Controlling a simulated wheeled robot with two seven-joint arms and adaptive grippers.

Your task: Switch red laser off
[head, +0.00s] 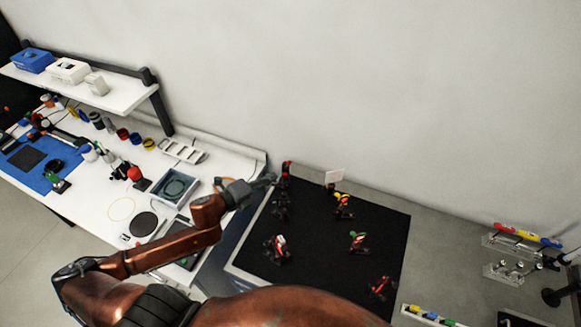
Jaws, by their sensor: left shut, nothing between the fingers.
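Several small devices with red parts stand on a black optical board (325,225). I cannot tell for sure which one is the red laser. A red and black upright device (286,169) stands at the board's far left corner, and it may be the laser. My left gripper (268,180) is shut and empty, just to the left of this device. Its tip looks close to the device, but I cannot tell whether they touch. No switch can be made out at this size. My right gripper is not in view.
Other mounts stand on the board, one with a yellow top (343,200) and one with green (357,238). A white bench (95,190) with tools and a shelf (120,95) is at left. Clear racks (510,258) stand at right. A plain wall is behind.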

